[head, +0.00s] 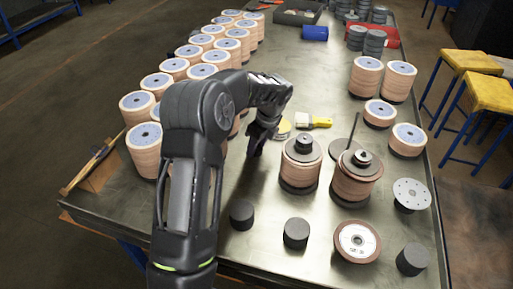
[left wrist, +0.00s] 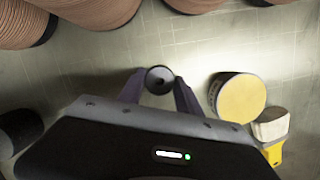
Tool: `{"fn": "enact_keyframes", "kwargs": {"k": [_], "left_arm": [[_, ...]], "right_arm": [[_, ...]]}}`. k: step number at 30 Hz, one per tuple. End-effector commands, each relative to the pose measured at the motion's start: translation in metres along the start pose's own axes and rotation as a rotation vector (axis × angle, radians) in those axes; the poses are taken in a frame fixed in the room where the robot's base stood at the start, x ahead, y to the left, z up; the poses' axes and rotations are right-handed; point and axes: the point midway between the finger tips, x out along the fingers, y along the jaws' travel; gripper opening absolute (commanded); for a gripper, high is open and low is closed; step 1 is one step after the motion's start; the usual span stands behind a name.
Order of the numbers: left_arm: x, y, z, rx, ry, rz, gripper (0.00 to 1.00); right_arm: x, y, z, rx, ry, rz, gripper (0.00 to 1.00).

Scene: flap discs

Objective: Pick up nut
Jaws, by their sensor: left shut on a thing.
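My left gripper (head: 257,140) is low over the middle of the metal table, just left of two disc stacks. In the left wrist view, its two fingers (left wrist: 159,88) are shut on a small dark round nut (left wrist: 159,75) with a pale hole in its centre. In the head view the held nut cannot be made out behind the fingers. Similar dark pieces sit on top of the front disc stack (head: 301,174) and the stack to its right (head: 354,185). My right gripper is not in view.
A yellow-topped tin (left wrist: 240,97) and a paintbrush (head: 314,122) lie close beside the gripper. Rows of disc stacks (head: 144,150) fill the left side. Several black cylinders (head: 296,232) and a flat disc (head: 357,241) stand along the front. Bare table (head: 300,85) lies behind.

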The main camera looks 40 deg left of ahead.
Motion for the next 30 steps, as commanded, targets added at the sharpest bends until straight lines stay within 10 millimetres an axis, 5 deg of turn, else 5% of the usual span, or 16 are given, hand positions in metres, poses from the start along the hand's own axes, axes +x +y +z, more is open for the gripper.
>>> {"fn": "enact_keyframes", "kwargs": {"k": [16,30], "left_arm": [[-0.085,-0.001,0.024,-0.001,0.0,-0.003,0.0],[-0.093,0.0,0.026,0.0,0.0,-0.002,0.0]], "right_arm": [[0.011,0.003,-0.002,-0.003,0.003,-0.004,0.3],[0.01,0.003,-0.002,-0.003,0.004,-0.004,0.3]]}}
